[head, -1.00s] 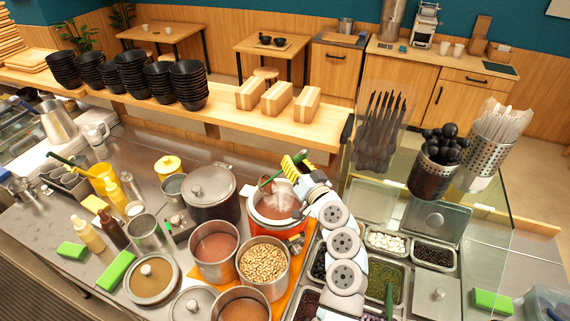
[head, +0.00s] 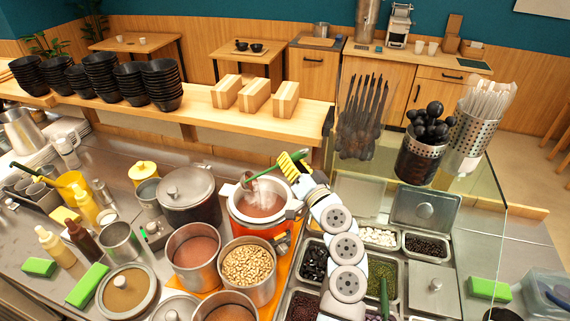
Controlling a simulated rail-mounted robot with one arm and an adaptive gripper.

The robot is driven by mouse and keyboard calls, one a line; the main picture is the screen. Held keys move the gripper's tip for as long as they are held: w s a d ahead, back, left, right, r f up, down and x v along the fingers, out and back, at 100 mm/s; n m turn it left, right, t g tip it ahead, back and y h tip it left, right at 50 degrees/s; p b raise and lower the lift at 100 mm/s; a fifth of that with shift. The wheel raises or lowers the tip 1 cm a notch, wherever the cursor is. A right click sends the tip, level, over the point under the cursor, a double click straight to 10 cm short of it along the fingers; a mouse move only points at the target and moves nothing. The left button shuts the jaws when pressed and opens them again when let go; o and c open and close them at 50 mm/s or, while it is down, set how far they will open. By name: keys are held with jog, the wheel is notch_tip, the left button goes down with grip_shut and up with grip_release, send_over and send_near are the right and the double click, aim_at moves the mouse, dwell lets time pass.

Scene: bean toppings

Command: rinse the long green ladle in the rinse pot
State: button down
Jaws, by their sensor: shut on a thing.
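The long green ladle (head: 268,169) slants over the orange-red pot (head: 263,231) in the centre of the head view. My gripper (head: 291,165), with yellow fingers, is shut on the upper right part of its handle. The ladle's metal bowl (head: 248,181) hangs at the left side of this pot's opening. Steam blurs it, and I cannot tell whether it touches the rim or the reddish-brown liquid. I cannot tell for certain which vessel is the rinse pot. An open steel pot (head: 120,241) and a smaller steel pot (head: 148,195) stand to the left.
A lidded steel pot (head: 188,194) stands close left of the orange-red pot. A pot of brown liquid (head: 195,257) and a pot of beans (head: 248,264) stand in front. Topping trays (head: 424,244) lie to the right behind glass. A wooden shelf (head: 205,110) runs behind.

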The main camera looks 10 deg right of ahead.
jog(key=d+f+m+t+b, duration=0.2)
jog(key=d+f+m+b, duration=0.1)
jog(key=b, duration=0.6)
jog(key=shift+s+d+f+m+h, duration=0.3)
jog(key=shift+s+d+f+h, duration=0.1)
jog(key=shift+d+f, duration=0.25)
jog(key=shift+d, duration=0.15)
jog(key=shift+r, duration=0.2)
dwell(0.4)
jog(key=w+a+r+n+g+h+p, duration=0.1)
jog(key=a+r+n+g+p, duration=0.1)
jog(key=a+n, duration=0.2)
jog(key=w+a+r+n+g+p, duration=0.1)
jog(key=a+r+n+g+p, duration=0.2)
jog(key=a, duration=0.8)
jog(key=w+a+r+n+g+h+p, duration=0.1)
jog(key=w+a+r+n+g+p, duration=0.1)
jog(key=a+n, duration=0.3)
jog(key=shift+a+r+n+h+p, duration=0.35)
jog(key=shift+a+r+p, duration=0.2)
jog(key=shift+a, duration=1)
dwell(1.1)
